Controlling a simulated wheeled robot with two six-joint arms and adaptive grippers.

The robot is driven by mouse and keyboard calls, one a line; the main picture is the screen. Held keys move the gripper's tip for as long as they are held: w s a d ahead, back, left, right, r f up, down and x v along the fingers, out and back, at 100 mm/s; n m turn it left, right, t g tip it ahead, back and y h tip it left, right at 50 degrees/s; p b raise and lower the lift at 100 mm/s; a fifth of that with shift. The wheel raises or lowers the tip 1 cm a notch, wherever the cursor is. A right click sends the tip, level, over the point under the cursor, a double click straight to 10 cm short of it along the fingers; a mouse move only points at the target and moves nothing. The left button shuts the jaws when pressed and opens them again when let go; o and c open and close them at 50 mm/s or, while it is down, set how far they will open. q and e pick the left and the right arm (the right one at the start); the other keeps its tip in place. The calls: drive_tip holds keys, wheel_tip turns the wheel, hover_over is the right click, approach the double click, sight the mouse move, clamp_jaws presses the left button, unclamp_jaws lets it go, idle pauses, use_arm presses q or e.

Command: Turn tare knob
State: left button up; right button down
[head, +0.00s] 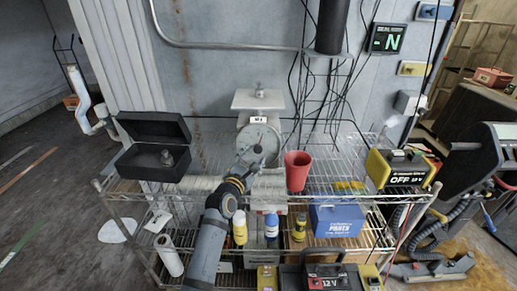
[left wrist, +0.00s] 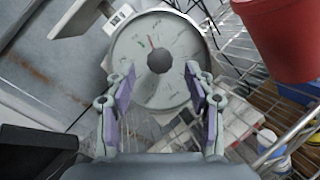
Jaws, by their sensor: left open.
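A grey dial scale (head: 259,130) with a flat square pan on top stands on the wire shelf against the wall. Its round face shows in the left wrist view, with a dark round knob (left wrist: 160,60) at the centre and a red pointer. My left gripper (head: 250,160) is in front of the lower part of the dial. In the left wrist view its two fingers (left wrist: 161,98) are spread apart, with the knob beyond and between them and nothing held. I cannot tell whether a fingertip touches the dial face. My right gripper is not in view.
A red cup (head: 297,171) stands just right of the scale. An open black case (head: 153,148) is at the left of the wire shelf (head: 335,150). A yellow and black box marked OFF (head: 400,170) sits at the right end. Bottles and boxes fill the lower shelf.

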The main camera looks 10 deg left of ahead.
sight(257, 150)
use_arm(q)
drive_tip(key=w, duration=0.5)
drive_tip(key=shift+w+d, duration=0.25)
drive_tip(key=shift+d, duration=0.15)
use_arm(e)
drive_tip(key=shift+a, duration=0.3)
use_arm(q)
drive_tip(key=shift+c, duration=0.4)
clamp_jaws()
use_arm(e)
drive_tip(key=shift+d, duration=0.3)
use_arm(q)
drive_tip(key=shift+m, duration=0.3)
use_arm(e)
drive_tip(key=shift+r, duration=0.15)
